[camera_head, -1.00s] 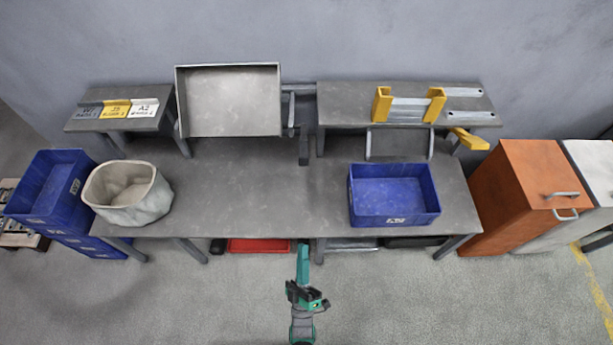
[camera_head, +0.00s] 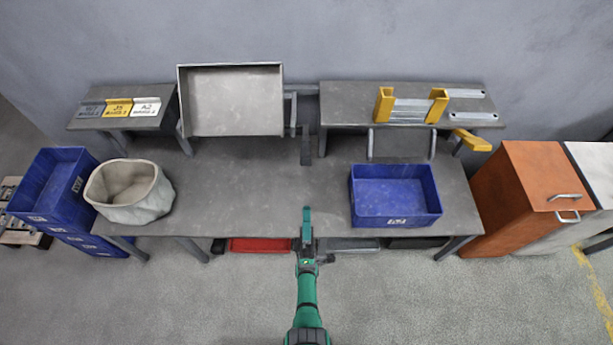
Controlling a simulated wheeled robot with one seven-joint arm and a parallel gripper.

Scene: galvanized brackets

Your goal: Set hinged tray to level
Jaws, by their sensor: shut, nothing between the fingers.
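The hinged tray (camera_head: 234,133) is a grey metal tray with a raised rim, at the back left of centre above the workbench. Its inside faces me, so it looks tilted, though I cannot tell the exact angle. A grey bracket with a dark lever-like end (camera_head: 306,150) stands just right of it. My gripper (camera_head: 307,212) is shut and empty over the front edge of the bench, in front of the tray and to its right, apart from it. The tray's hinge is hidden.
The grey workbench (camera_head: 260,190) has a clear middle. A beige sack-like bin (camera_head: 130,193) stands at its left and a blue bin (camera_head: 396,196) at its right. A raised shelf (camera_head: 350,101) holds yellow and galvanized brackets. An orange cabinet (camera_head: 515,195) stands at the right.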

